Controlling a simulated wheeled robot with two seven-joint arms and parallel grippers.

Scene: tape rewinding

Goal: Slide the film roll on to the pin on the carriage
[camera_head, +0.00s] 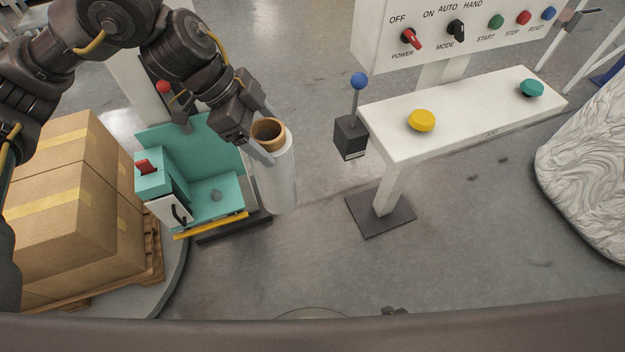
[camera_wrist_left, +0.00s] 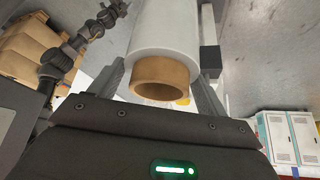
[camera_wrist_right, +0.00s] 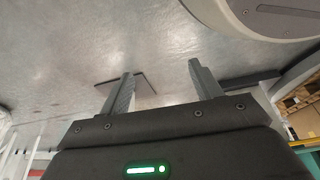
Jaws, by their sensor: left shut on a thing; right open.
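The film roll (camera_head: 277,182) is a white cylinder with a brown cardboard core. My left gripper (camera_head: 268,138) is shut on it near its top end and holds it roughly upright. In the left wrist view the roll (camera_wrist_left: 168,35) sits between the fingers, core end toward the camera. The teal carriage (camera_head: 190,150) stands just left of the roll. A short grey stub on its floor (camera_head: 216,195) may be the pin; I cannot tell for sure. The roll is beside this stub, at the carriage's right edge. My right gripper (camera_wrist_right: 162,72) is open and empty, outside the head view.
A white control stand (camera_head: 460,115) with coloured buttons and a blue-knobbed lever (camera_head: 358,82) is right of the roll. A film-wrapped load (camera_head: 590,165) is far right. Floor between is clear.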

